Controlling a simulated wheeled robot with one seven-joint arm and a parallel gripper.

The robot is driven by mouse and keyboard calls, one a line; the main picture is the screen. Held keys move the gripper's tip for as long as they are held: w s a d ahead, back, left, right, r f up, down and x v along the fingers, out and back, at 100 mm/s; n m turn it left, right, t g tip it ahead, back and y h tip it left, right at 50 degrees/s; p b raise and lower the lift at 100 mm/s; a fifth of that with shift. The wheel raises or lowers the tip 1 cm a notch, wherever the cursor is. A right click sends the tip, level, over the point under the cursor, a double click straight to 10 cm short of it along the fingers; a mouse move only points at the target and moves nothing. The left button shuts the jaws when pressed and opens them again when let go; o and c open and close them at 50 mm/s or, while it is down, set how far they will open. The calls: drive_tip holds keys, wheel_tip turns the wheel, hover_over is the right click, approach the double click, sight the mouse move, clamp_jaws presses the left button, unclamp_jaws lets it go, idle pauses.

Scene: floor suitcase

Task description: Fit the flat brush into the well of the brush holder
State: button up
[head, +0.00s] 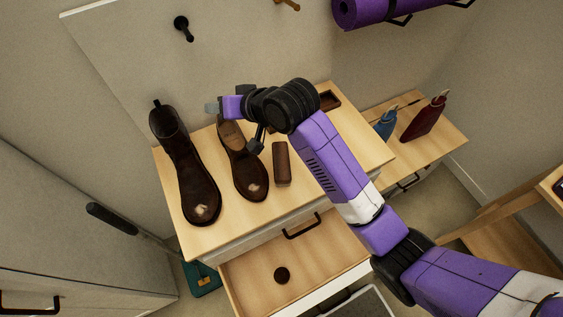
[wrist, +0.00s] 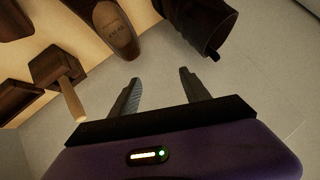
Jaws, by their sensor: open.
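A brown block with a pale stick handle (wrist: 58,68), which looks like the flat brush, stands on the dresser top in the wrist view. In the head view my arm mostly hides it. A dark, shallow, box-like piece with a recess, likely the brush holder (head: 329,100), lies at the back right of the dresser top; it also shows at the left edge of the wrist view (wrist: 16,103). My gripper (head: 212,108) is open and empty, beyond the back edge between boot and shoe. In the wrist view its fingers (wrist: 158,80) are clear of everything.
A boot (head: 185,170), a low shoe (head: 248,172) and a plain brown block (head: 282,163) stand on the dresser top (head: 330,165). The drawer (head: 290,260) below is open with a dark round item (head: 282,275).

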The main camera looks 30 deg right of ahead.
drive_tip(key=s+d+f+g+h, duration=0.2)
drive_tip(key=d+f+g, duration=0.2)
drive_tip(key=d+g, duration=0.1)
drive_tip(key=m+g+h, duration=0.2)
drive_tip(key=g, duration=0.3)
hover_over(281, 160)
wheel_tip(281, 160, down, 4)
drive_tip(key=shift+s+a+f, duration=0.1)
drive_tip(key=shift+s+f, duration=0.05)
drive_tip(key=shift+m, duration=0.3)
drive_tip(key=shift+f+p, duration=0.6)
drive_tip(key=shift+f, duration=3.15)
clamp_jaws()
drive_tip(key=shift+r, duration=0.15)
